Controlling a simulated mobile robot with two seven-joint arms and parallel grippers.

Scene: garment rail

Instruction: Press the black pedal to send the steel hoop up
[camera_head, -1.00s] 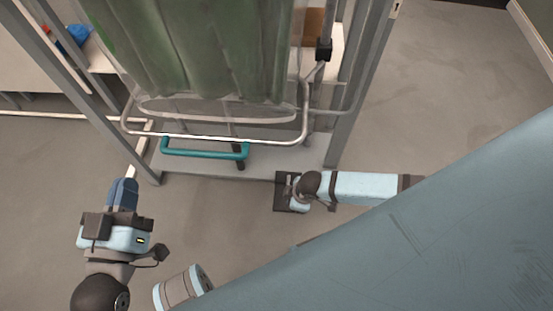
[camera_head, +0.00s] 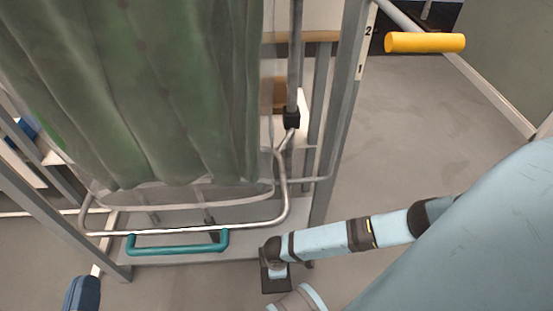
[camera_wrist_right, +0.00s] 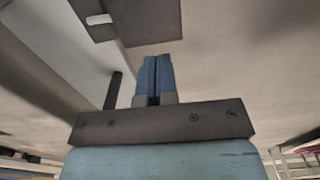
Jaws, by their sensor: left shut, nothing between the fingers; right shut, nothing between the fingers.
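The steel hoop (camera_head: 185,229) hangs low around the bottom of the green garment, near the base of the rail frame. The black pedal (camera_head: 275,283) is a dark square plate on the floor at the frame's right foot, partly covered by my right arm. My right gripper's blue fingers (camera_wrist_right: 155,75) are shut and empty in the wrist view; a dark plate with a light patch (camera_wrist_right: 100,20), perhaps the pedal, lies beyond them. In the head view the right fingers are hidden, so contact cannot be told. My left gripper (camera_head: 82,293) is shut at the lower left edge, apart from everything.
A teal bar handle (camera_head: 178,246) sits in front of the hoop. A yellow handle (camera_head: 425,42) juts from the right at the top. Grey uprights (camera_head: 342,110) stand beside the garment. Open floor (camera_head: 410,130) lies to the right.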

